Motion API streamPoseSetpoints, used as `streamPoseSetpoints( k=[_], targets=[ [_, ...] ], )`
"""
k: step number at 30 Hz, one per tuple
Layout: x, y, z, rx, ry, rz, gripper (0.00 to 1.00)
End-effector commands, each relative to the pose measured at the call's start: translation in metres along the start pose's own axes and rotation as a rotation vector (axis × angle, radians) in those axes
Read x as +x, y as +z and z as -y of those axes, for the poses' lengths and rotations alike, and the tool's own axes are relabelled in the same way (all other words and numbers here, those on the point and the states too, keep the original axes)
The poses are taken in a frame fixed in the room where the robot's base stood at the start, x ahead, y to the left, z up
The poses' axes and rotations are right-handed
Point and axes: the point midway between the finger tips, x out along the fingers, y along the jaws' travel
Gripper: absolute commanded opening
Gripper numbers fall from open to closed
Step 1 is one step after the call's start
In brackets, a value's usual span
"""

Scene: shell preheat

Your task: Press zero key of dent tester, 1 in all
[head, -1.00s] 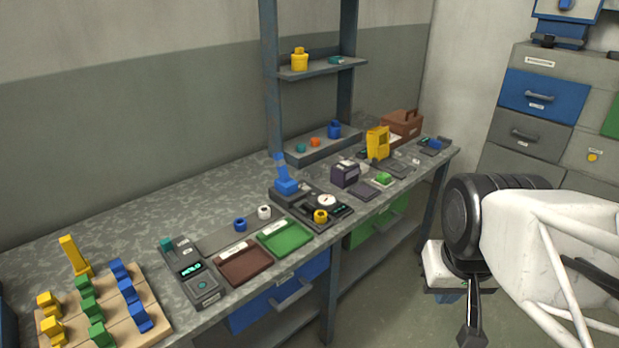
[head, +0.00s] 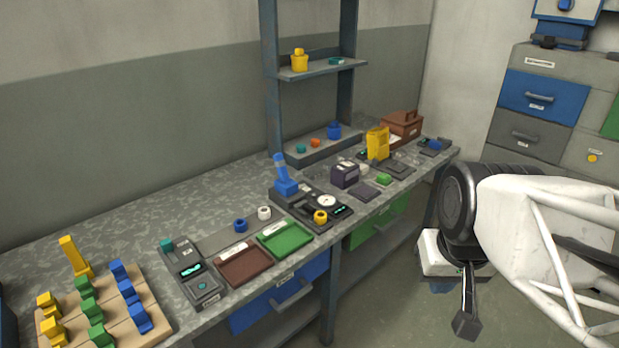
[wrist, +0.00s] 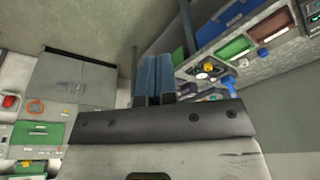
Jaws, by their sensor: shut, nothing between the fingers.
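A dark device (head: 190,272) with a lit green display, a round teal key and a teal knob stands on the bench at the left in the head view. Another dark device (head: 322,211) with a white round dial, a small display and a blue lever stands mid-bench, with a yellow ring part at its front. Their labels are too small to read, so I cannot tell which one is the dent tester. My gripper (head: 466,325) hangs in front of the bench at the right, well apart from both devices. In the wrist view its two fingers (wrist: 158,80) are together and empty.
A brown tray (head: 240,280) and a green tray (head: 308,241) lie between the devices. A wooden rack (head: 150,295) with coloured blocks is at the far left. A shelf post (head: 271,110) rises behind the bench. The floor before the bench is open.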

Motion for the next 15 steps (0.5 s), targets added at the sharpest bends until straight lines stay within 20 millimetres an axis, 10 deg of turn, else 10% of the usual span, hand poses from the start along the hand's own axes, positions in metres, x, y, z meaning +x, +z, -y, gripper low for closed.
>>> streamPoseSetpoints(
  k=[15],
  targets=[
    [0.001,-0.101,0.030,-0.039,-0.122,-0.017,0.00]
  ],
)
